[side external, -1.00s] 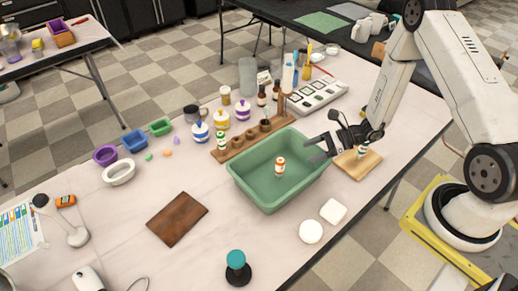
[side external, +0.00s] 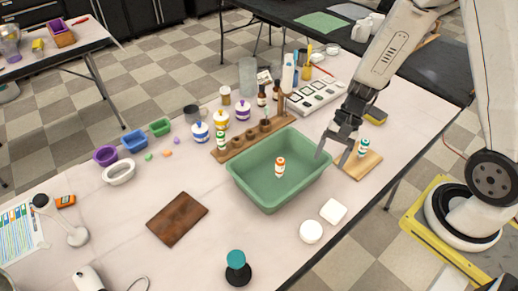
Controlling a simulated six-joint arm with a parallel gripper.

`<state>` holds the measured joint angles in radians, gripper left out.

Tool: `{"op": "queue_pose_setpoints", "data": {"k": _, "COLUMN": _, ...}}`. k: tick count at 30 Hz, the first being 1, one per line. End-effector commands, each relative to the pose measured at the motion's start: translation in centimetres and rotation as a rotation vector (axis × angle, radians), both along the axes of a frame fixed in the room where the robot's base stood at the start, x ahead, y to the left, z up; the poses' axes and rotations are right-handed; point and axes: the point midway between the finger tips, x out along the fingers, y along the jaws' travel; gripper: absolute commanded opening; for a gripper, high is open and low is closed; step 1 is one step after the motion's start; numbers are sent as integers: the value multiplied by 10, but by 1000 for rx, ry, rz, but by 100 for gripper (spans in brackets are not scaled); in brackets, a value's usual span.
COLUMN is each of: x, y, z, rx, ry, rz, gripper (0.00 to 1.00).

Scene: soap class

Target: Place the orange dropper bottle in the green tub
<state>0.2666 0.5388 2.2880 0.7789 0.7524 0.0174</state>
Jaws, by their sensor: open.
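The orange dropper bottle (side external: 280,167), white with orange bands, stands upright inside the green tub (side external: 262,199), apart from the tub's walls. My gripper (side external: 333,158) is open and empty. It points down near the tub's right rim, between the tub and a small wooden board. The bottle is to the left of the gripper and not touched by it.
A green-banded bottle (side external: 363,148) stands on the small wooden board (side external: 362,166) right of my gripper. A wooden rack (side external: 238,150) with bottles stands behind the tub. White soaps (side external: 311,232) lie in front.

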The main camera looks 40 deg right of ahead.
Motion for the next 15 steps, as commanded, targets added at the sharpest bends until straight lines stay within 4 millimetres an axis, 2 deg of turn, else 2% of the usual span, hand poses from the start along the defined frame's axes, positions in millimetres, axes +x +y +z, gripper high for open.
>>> {"op": "queue_pose_setpoints", "data": {"k": 6, "x": -13, "y": -6, "z": 27, "rx": -215, "ry": -169, "rz": 322, "gripper": 76}}
{"op": "queue_pose_setpoints", "data": {"k": 15, "x": -13, "y": -11, "z": 65, "rx": -465, "ry": -438, "rz": 720, "gripper": 76}}
